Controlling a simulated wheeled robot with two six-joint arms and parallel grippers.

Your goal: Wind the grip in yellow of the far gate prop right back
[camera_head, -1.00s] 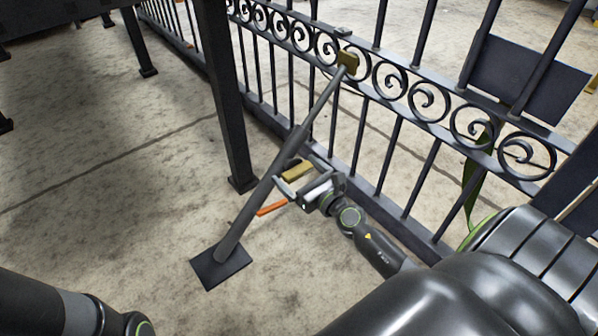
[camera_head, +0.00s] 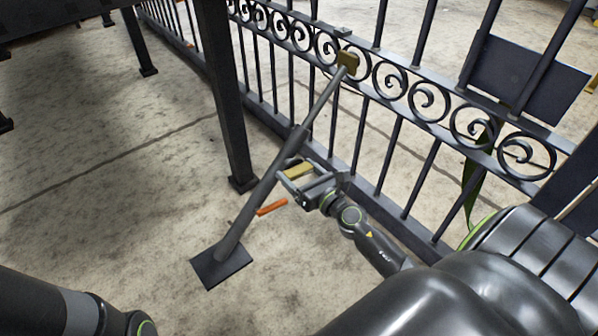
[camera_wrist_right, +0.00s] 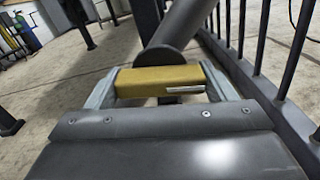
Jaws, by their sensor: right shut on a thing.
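The gate prop (camera_head: 265,190) is a dark grey tube leaning from a square foot plate (camera_head: 221,266) on the floor up to a mustard-yellow pad (camera_head: 348,62) at the scrolled gate (camera_head: 400,92). Its yellow grip (camera_head: 299,170) sticks out from the tube's right side about halfway up. My right gripper (camera_head: 296,174) is shut on the grip. In the right wrist view, the yellow grip (camera_wrist_right: 160,80) lies across between both fingers (camera_wrist_right: 155,88), with the tube (camera_wrist_right: 175,30) just behind it. My left gripper is out of view; only part of my left arm shows at the lower left.
A dark post (camera_head: 226,100) stands close to the left of the prop. An orange piece (camera_head: 272,207) lies below my right gripper, apparently on the floor. The gate's bars run close behind the gripper. Bare concrete floor (camera_head: 110,210) lies open to the left.

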